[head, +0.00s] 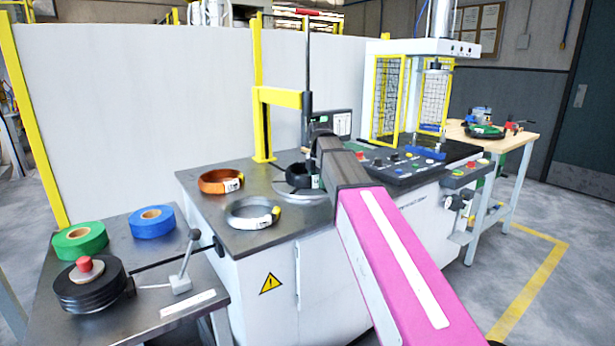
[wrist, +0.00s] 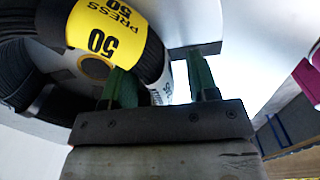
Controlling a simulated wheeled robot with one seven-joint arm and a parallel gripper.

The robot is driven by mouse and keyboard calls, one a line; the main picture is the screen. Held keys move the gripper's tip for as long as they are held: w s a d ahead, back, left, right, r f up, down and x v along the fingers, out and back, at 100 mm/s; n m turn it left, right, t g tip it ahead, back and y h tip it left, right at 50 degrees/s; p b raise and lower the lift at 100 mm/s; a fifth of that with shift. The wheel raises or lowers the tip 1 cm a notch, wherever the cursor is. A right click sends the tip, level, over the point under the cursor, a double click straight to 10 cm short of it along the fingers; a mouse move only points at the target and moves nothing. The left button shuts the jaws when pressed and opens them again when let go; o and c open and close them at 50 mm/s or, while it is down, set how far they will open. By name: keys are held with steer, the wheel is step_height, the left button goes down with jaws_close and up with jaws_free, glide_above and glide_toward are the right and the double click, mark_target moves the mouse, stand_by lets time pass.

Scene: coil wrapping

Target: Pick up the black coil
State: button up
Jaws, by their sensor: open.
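In the wrist view the black coil (wrist: 22,72) fills the left side. It carries a yellow label (wrist: 108,32) reading "PRESS 50" and a white tag strip. My gripper (wrist: 162,80) is open, with two green fingers. The left finger appears over the coil's central opening and the right finger outside its rim, with the coil's labelled side between them. I cannot tell whether either finger touches it. In the head view the fingers are hidden.
An orange coil (head: 221,181) and a white-grey coil (head: 252,214) lie left of the black coil. A yellow post (head: 262,120) and a dark upright rod stand behind. A control panel (head: 405,163) is to the right. Green tape (head: 80,240) and blue tape (head: 153,222) sit on the left bench.

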jaws_close()
stand_by(1.4)
